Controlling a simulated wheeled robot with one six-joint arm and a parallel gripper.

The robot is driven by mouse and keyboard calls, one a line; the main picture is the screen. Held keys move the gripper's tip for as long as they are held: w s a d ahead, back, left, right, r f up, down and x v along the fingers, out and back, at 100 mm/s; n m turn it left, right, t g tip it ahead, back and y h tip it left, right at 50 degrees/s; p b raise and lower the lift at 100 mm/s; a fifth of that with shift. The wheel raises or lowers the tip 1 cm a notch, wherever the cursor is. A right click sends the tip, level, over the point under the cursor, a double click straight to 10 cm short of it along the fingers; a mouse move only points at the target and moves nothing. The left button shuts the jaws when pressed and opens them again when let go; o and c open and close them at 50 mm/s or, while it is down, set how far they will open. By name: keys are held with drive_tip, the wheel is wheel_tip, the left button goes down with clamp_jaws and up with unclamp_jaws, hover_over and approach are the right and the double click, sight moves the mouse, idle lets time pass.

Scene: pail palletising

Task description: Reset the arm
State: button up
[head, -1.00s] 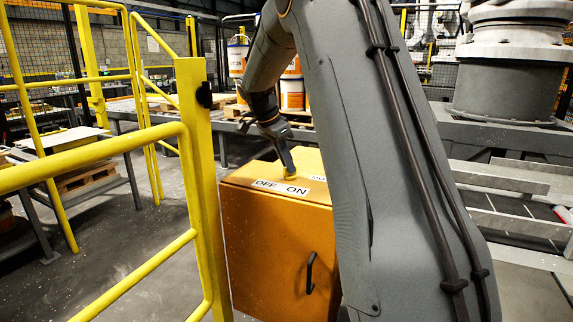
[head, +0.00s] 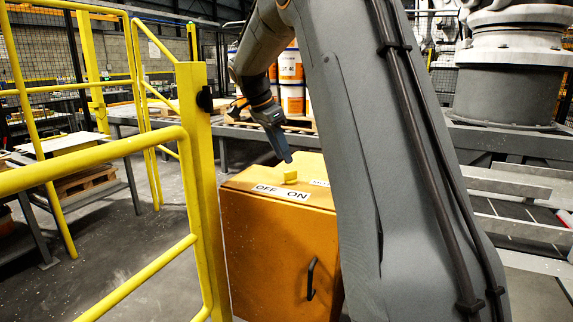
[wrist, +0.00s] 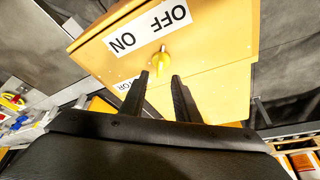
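My gripper (head: 287,158) is above the top of an orange control box (head: 270,245) marked OFF and ON. In the wrist view my gripper (wrist: 160,80) shows two black fingers spread apart with nothing between them. A yellow rotary knob (wrist: 160,62) sits on the box top just beyond the fingertips, beside the OFF ON label (wrist: 150,30). The knob also shows in the head view (head: 290,177), just below the fingertips and apart from them. My arm covers the right part of the box.
A yellow guard rail and post (head: 196,180) stand close on the left of the box. White and orange pails (head: 291,80) stand on a pallet behind. A large grey robot base (head: 510,75) is at the back right. Open floor shows at lower left.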

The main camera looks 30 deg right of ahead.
drive_tip(key=shift+v, duration=0.9)
drive_tip(key=s+a+f+n+y+p, duration=0.1)
drive_tip(key=s+a+f+n, duration=0.4)
drive_tip(key=s, duration=0.6)
drive_tip(key=s+a+f+n+y+p, duration=0.1)
drive_tip(key=s+a+f+n+y, duration=0.1)
drive_tip(key=s+a+f+n, duration=0.4)
drive_tip(key=s+a+f+n+y+p, duration=0.1)
drive_tip(key=s+a+f+n, duration=0.4)
drive_tip(key=s, duration=1.1)
wheel_tip(320, 180, down, 2)
drive_tip(key=shift+a+f+n+y, duration=0.25)
drive_tip(key=shift+a+n+y, duration=0.1)
drive_tip(key=shift+n, duration=0.45)
